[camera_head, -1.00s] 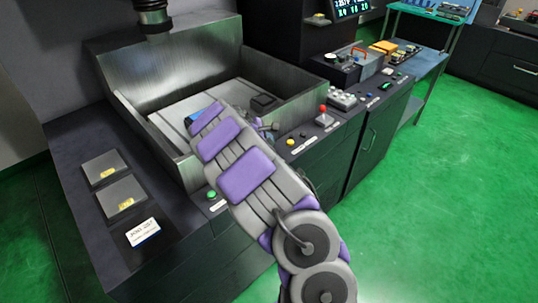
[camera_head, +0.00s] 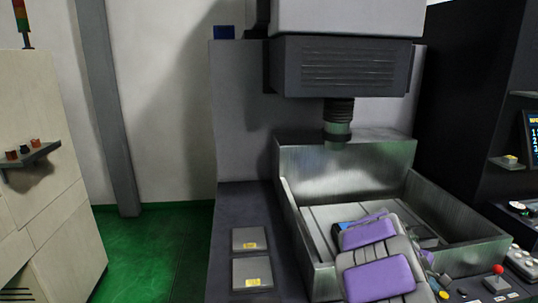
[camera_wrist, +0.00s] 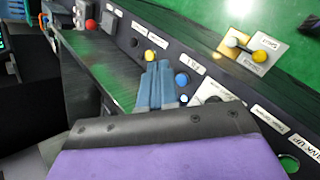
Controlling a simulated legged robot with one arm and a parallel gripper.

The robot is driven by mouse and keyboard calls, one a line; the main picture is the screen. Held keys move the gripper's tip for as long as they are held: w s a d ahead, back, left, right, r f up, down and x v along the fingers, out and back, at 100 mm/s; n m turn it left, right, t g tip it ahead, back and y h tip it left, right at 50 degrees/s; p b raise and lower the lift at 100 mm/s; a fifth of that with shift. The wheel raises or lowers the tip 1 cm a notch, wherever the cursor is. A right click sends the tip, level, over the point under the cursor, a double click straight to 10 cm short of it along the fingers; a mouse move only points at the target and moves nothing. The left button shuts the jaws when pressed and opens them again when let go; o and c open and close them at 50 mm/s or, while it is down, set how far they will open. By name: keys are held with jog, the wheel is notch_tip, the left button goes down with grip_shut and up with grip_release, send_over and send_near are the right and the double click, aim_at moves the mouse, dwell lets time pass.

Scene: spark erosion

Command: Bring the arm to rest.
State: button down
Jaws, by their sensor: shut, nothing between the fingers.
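My arm, grey with purple pads, reaches up from the bottom right in the head view, in front of the machine's metal tank (camera_head: 300,232). Whether the fingertips touch the panel I cannot tell.
Near the fingers are a yellow button (camera_wrist: 150,55) and a blue button (camera_wrist: 181,79). A yellow-knobbed lever (camera_wrist: 232,40) stands farther right. The machine's head (camera_head: 345,66) hangs above the tank. Green floor (camera_head: 160,250) is clear left of the machine, before a beige cabinet (camera_head: 45,170).

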jog(key=s+a+r+m+g+y, duration=0.2)
jog(key=s+a+m+y, duration=0.4)
jog(key=s+a, duration=2.6)
jog(key=s+r+y, duration=0.1)
jog(key=s+y, duration=0.1)
jog(key=shift+s+a+m+y, duration=0.15)
jog(key=shift+m+y, duration=0.25)
dwell(4.2)
